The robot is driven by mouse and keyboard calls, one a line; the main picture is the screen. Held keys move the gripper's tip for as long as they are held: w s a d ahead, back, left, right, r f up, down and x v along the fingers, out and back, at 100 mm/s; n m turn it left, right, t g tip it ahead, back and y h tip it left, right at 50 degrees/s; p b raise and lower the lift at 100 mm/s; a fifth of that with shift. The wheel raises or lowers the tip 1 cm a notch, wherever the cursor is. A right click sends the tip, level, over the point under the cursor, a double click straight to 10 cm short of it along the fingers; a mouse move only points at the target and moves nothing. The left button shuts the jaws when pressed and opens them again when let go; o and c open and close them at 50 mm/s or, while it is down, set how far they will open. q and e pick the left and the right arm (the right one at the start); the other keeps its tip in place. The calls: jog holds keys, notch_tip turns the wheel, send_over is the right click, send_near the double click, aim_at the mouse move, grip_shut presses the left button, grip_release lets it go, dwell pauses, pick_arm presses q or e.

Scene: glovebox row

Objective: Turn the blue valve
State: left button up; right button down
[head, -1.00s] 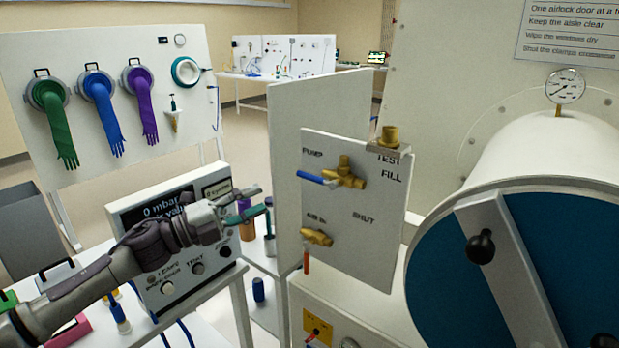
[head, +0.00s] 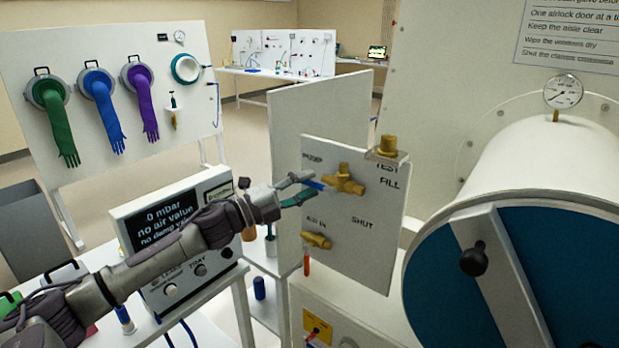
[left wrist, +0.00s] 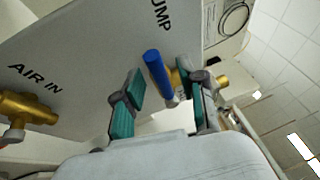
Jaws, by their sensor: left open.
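The blue valve is a brass fitting (head: 345,181) with a blue lever handle (head: 314,184), at the top left of the white valve panel (head: 370,250), under the word PUMP. The handle points left. My left gripper (head: 303,189) is open at the handle's free end. In the left wrist view the blue handle (left wrist: 158,75) stands between the two open teal-padded fingers (left wrist: 160,103); I cannot tell whether either touches it. Part of the handle is hidden by the fingers in the head view. My right gripper is not in view.
A second brass valve (head: 316,240) with a red handle (head: 307,265) sits lower on the panel; it also shows in the left wrist view (left wrist: 25,108). A white display box (head: 180,240) stands below my left arm. A large blue-fronted airlock (head: 440,265) is at right.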

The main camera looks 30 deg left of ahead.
pick_arm(q)
jog(key=shift+w+d+r, duration=0.1)
jog(key=shift+w+d, duration=0.25)
jog(key=shift+w, duration=0.15)
jog(key=shift+c, duration=0.2)
grip_shut()
